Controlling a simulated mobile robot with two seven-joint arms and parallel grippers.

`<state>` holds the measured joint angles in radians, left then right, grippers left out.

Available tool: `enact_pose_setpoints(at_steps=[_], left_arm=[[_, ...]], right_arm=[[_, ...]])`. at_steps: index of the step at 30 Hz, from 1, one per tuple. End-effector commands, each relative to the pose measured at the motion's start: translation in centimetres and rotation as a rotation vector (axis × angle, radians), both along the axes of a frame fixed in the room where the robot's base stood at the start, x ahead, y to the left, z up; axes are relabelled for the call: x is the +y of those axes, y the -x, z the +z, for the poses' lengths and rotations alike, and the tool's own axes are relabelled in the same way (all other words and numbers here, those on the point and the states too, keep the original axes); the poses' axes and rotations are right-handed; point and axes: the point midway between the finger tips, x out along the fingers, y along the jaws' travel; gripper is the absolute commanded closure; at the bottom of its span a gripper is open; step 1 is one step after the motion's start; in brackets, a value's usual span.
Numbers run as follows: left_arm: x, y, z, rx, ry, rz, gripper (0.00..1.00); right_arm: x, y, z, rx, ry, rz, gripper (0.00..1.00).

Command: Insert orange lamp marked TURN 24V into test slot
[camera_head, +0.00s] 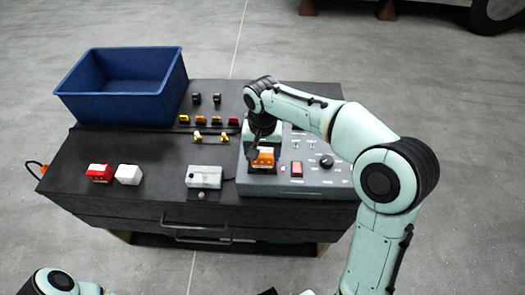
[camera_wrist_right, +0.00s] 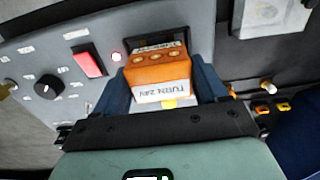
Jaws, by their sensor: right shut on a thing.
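The orange lamp (camera_head: 264,157) is at the left part of the grey test panel (camera_head: 320,184). In the right wrist view the lamp (camera_wrist_right: 158,72) shows a white label reading TURN 24V. My right gripper (camera_wrist_right: 163,88) is shut on the lamp, one dark finger on each side. The dark test slot (camera_wrist_right: 155,48) shows just beyond the lamp's far end and is partly hidden by it. I cannot tell whether the lamp is seated in the slot. My left gripper is out of view; only part of that arm shows at the lower left.
A blue bin (camera_head: 120,108), red block (camera_head: 99,173), white block (camera_head: 129,174), grey-white box (camera_head: 204,177) and several small lamps (camera_head: 200,120) are on the dark bench (camera_head: 160,150).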

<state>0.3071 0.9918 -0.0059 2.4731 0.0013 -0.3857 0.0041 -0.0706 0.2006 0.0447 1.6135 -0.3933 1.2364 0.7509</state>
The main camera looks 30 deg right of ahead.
Motion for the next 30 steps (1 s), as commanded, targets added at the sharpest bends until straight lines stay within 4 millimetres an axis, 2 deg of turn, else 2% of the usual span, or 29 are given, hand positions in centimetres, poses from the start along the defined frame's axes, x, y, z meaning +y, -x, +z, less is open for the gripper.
enact_pose_setpoints(at_steps=[22,30], left_arm=[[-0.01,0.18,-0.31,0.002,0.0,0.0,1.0],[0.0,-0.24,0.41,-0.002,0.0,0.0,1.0]], right_arm=[[0.0,-0.01,-0.71,0.0,0.0,0.0,0.61],[0.01,-0.06,0.09,-0.001,0.0,0.0,0.61]])
